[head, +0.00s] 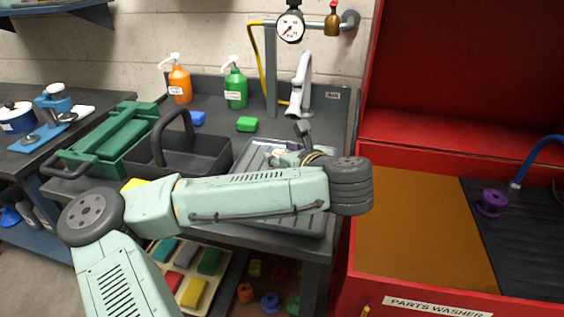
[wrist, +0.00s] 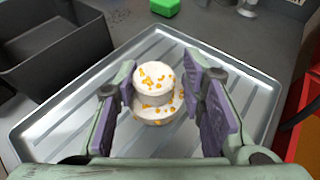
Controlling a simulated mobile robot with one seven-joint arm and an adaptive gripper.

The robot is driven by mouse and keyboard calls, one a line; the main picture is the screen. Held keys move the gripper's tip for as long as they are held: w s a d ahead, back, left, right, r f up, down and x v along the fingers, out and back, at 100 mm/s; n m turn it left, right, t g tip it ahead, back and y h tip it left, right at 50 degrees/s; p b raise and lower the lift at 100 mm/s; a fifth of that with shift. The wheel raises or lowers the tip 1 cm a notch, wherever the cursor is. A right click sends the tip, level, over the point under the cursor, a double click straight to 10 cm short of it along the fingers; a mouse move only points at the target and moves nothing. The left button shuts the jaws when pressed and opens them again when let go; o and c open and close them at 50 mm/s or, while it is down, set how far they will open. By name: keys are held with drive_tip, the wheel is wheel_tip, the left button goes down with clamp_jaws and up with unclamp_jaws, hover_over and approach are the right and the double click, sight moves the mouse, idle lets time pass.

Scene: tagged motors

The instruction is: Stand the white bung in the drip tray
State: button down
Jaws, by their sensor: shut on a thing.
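The white bung (wrist: 155,88) is a stepped round piece with orange specks, a narrower top above a wider lower flange. It is upright between the purple pads of my gripper (wrist: 163,92), which is shut on it. The grey ribbed drip tray (wrist: 68,112) lies beneath the bung in the wrist view; I cannot tell whether the bung touches it. In the head view the drip tray (head: 252,157) is on the bench, partly covered by my arm.
A dark handled caddy (head: 205,150) stands left of the tray, with a green toolbox (head: 118,140) beyond it. A green block (head: 247,124) lies behind the tray, near the tap (head: 301,82). The red parts washer (head: 440,140) is at right, with a purple spool (head: 491,203).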

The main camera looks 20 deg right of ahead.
drive_tip(key=shift+w+f, duration=0.15)
drive_tip(key=shift+w, duration=0.25)
drive_tip(key=shift+f+p, duration=0.45)
drive_tip(key=shift+f, duration=1.2)
drive_tip(key=shift+f, duration=0.1)
drive_tip(key=shift+f, duration=0.15)
drive_tip(key=c, duration=1)
unclamp_jaws()
drive_tip(key=shift+c, duration=0.2)
